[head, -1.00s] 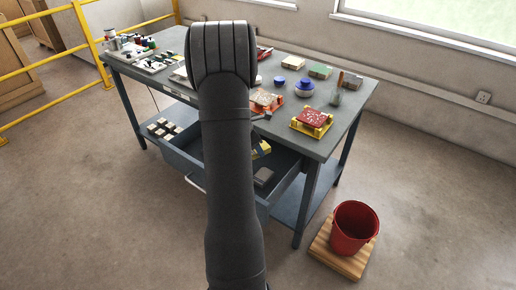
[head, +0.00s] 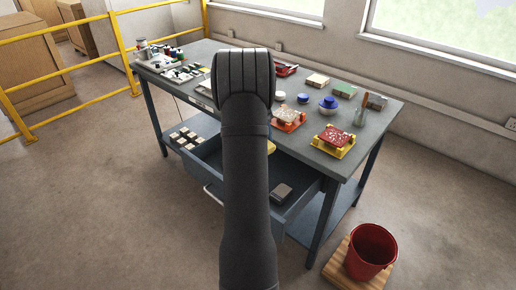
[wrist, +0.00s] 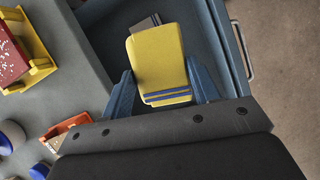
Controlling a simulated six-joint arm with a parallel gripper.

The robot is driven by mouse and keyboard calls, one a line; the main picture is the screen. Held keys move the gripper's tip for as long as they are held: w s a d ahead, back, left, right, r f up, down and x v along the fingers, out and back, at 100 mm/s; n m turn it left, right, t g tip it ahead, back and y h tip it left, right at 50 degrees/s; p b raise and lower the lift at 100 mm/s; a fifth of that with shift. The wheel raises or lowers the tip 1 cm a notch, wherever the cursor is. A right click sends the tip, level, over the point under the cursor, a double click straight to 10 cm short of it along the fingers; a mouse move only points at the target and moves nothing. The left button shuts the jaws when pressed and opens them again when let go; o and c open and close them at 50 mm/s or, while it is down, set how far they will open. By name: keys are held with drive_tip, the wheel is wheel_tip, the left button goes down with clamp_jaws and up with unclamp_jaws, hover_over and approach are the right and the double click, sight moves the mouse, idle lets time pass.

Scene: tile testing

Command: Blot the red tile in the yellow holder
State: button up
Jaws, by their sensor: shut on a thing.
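The red tile (head: 333,134) with pale specks lies in the yellow holder (head: 347,151) near the right front edge of the bench. In the wrist view the tile (wrist: 8,62) and the holder (wrist: 42,69) show at the left edge, partly cut off. My gripper (wrist: 161,88) is shut on a yellow folded cloth (wrist: 158,60) with blue stripes, a blue finger on either side. It is over the open drawer (head: 212,160), apart from the tile. In the head view my arm hides the gripper and most of the cloth (head: 271,147).
A grey block (head: 282,191) lies in the drawer. An orange holder (head: 289,124) with a pale tile, blue-lidded jars (head: 328,104) and a glass with a brush (head: 360,116) stand on the bench (head: 300,150). A red bucket (head: 370,252) stands on a wooden board on the floor.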

drive_tip(key=w+d+r+n+t+h, duration=0.1)
drive_tip(key=w+d+n, duration=0.15)
drive_tip(key=d, duration=0.55)
drive_tip(key=w+d+r+n+h, duration=0.1)
drive_tip(key=w+d+n, duration=0.15)
drive_tip(key=d, duration=0.45)
wheel_tip(320, 180, up, 3)
drive_tip(key=n+t, duration=0.3)
drive_tip(key=n, duration=0.4)
hover_over(343, 142)
drive_tip(key=shift+w+d+f, duration=0.1)
drive_tip(key=shift+w+f, duration=0.05)
drive_tip(key=shift+f, duration=3.85)
drive_tip(key=shift+w+a+r, duration=0.1)
drive_tip(key=shift+w+a, duration=0.55)
drive_tip(key=shift+w, duration=0.05)
drive_tip(key=shift+c, duration=0.4)
drive_tip(key=shift+w+a, duration=2.1)
drive_tip(key=shift+s+d, duration=2.8)
drive_tip(key=shift+a, duration=0.3)
drive_tip(key=shift+w+a, duration=2.65)
drive_tip(key=shift+w, duration=0.1)
drive_tip(key=shift+s+d, duration=2.9)
wheel_tip(343, 142, up, 8)
